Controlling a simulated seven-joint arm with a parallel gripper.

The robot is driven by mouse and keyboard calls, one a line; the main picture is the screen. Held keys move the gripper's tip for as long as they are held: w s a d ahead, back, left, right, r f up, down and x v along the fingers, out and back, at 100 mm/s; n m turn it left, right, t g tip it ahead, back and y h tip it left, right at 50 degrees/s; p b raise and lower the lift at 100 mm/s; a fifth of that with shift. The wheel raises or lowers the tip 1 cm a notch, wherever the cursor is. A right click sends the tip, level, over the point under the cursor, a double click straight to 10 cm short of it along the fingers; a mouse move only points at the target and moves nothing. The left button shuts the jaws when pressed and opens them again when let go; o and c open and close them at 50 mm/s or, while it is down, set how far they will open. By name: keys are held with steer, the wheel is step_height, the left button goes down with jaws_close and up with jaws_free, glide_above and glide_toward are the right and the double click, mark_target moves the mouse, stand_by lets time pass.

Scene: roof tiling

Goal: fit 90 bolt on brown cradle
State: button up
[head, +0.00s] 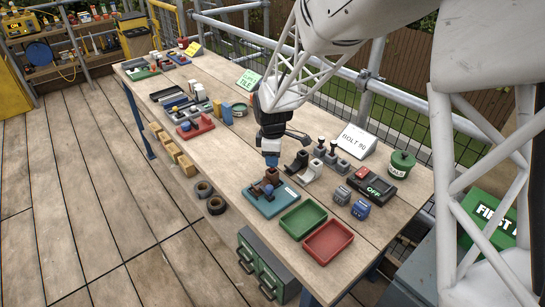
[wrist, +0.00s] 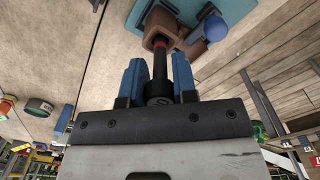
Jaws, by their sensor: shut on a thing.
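My gripper (head: 270,157) is over the near part of the bench, just above the brown cradle (head: 270,177) on its blue base plate (head: 258,204). In the wrist view its blue fingers (wrist: 157,70) are shut on a dark bolt (wrist: 160,62) with a red band. The bolt's head sits between the fingers. Its far end points at the brown cradle (wrist: 163,19) and overlaps it in the picture; I cannot tell whether it is seated. In the head view the gripper mostly hides the bolt. A blue ball (wrist: 215,28) is beside the cradle.
Black (head: 297,165) and white (head: 311,171) cradles stand right of my gripper. Grey blocks with bolts (head: 331,155) stand behind, near the bolt sign (head: 357,141). A green tray (head: 302,220), a red tray (head: 328,243) and a switch box (head: 372,187) are on the right.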

steer(key=shift+f, duration=0.1)
stand_by(0.7)
steer(key=o, duration=1)
steer(key=shift+r, duration=3.4)
steer(key=shift+r, duration=0.1)
